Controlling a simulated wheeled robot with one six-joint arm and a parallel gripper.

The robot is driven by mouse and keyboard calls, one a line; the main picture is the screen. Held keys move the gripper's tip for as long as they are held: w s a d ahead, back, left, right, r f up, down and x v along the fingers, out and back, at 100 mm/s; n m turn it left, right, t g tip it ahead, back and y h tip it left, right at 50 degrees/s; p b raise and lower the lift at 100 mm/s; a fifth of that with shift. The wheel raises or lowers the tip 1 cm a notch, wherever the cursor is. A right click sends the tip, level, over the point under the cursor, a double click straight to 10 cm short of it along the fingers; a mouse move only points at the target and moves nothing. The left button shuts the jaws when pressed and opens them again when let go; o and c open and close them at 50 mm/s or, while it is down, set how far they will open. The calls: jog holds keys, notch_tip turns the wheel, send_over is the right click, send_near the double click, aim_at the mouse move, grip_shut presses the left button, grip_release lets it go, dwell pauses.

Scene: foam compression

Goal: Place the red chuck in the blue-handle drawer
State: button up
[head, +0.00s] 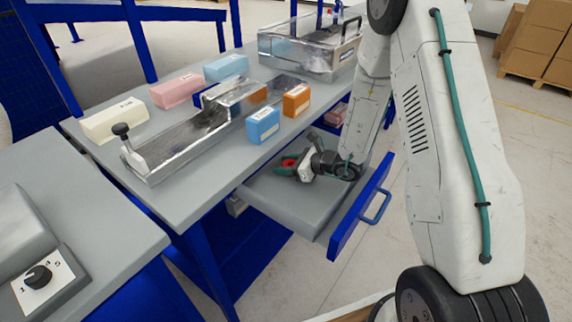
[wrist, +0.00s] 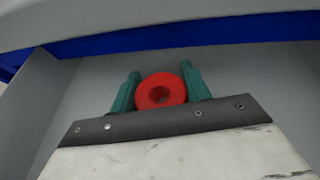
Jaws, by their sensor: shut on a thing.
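The red chuck (wrist: 161,91) is a round red piece with a hole in its middle. It sits between the two green fingers of my gripper (wrist: 160,88) in the wrist view, and the fingers are shut on it. In the head view my gripper (head: 290,166) is over the open drawer with the blue handle (head: 376,206), and a bit of red shows at the fingers. The drawer's grey inside (head: 290,200) is around and below the gripper. I cannot tell whether the chuck touches the drawer floor.
The grey table (head: 190,205) is above the drawer. On it are a metal tray (head: 160,160), a blue block (head: 263,125), an orange block (head: 296,100), pink, cream and light blue blocks, and a clear-sided metal box (head: 300,50). A dial panel (head: 42,282) is at lower left.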

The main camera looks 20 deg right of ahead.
jog(key=o, duration=1)
jog(key=shift+f, duration=0.1)
